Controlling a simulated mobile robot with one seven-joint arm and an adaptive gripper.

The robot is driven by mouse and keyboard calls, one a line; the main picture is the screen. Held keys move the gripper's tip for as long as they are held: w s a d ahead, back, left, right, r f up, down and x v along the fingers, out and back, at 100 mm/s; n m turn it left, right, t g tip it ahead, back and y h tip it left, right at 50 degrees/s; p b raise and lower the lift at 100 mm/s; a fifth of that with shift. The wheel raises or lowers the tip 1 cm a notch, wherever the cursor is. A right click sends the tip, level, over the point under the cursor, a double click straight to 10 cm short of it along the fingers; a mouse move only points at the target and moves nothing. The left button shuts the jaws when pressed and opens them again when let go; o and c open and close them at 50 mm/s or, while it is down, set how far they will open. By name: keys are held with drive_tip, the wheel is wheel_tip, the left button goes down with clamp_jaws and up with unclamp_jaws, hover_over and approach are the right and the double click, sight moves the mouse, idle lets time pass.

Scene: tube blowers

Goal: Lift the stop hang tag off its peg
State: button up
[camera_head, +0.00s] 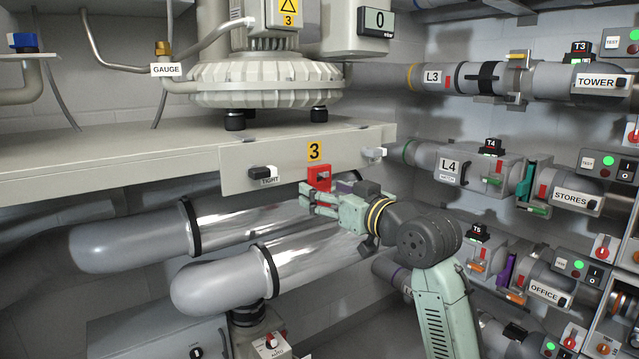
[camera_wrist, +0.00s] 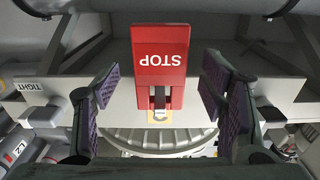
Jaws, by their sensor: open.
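The red stop hang tag (camera_head: 319,178) hangs on the front of the grey bench fascia, just below the yellow number 3 label. In the wrist view the tag (camera_wrist: 160,52) appears upside down with white STOP lettering. My gripper (camera_head: 308,201) is just below and in front of the tag.
Two shiny pipes (camera_head: 230,270) run below the fascia near my gripper. A ribbed blower (camera_head: 265,83) stands on the bench above.

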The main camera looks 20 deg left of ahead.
drive_tip(key=shift+w+a, duration=0.1)
drive_tip(key=shift+a, duration=0.05)
drive_tip(key=shift+c, duration=0.5)
drive_tip(key=c, duration=0.9)
